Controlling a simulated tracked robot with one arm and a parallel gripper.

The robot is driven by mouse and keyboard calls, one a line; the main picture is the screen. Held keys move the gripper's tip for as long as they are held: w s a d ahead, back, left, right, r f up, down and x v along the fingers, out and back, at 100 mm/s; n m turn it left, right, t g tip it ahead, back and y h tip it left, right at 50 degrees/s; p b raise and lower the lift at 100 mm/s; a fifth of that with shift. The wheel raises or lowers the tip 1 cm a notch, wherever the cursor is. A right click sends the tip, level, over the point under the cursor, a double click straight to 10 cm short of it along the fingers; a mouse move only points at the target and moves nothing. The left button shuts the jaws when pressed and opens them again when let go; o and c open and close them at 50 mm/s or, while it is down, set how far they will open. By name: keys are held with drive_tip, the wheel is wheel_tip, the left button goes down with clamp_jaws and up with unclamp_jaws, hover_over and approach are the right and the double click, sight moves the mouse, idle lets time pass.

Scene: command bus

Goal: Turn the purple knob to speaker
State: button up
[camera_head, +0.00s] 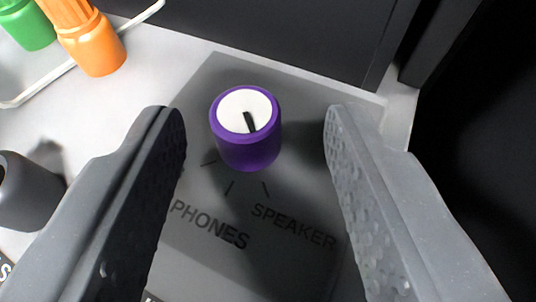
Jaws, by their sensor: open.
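The purple knob (247,143) stands on a dark grey panel plate (220,82). Its white top carries a short black pointer mark, near the lower right of the top and aimed downward. Below the knob are three short tick lines and the words PHONES (209,225) and SPEAKER (294,226); the SPEAKER tick is the right one. My gripper (252,125) is open, with one finger left of the knob and one right of it. Neither finger appears to touch the knob. The left finger hides part of the plate.
An orange knob (95,50) and a green knob (28,28) stand at the upper left beside a pale wire-like bar (45,88). A dark grey knob (28,192) is at the left edge. A dark wall (300,30) rises behind the plate.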

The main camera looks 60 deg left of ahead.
drive_tip(key=v, duration=1.3)
drive_tip(key=shift+d+r, duration=0.15)
drive_tip(key=shift+d, duration=0.1)
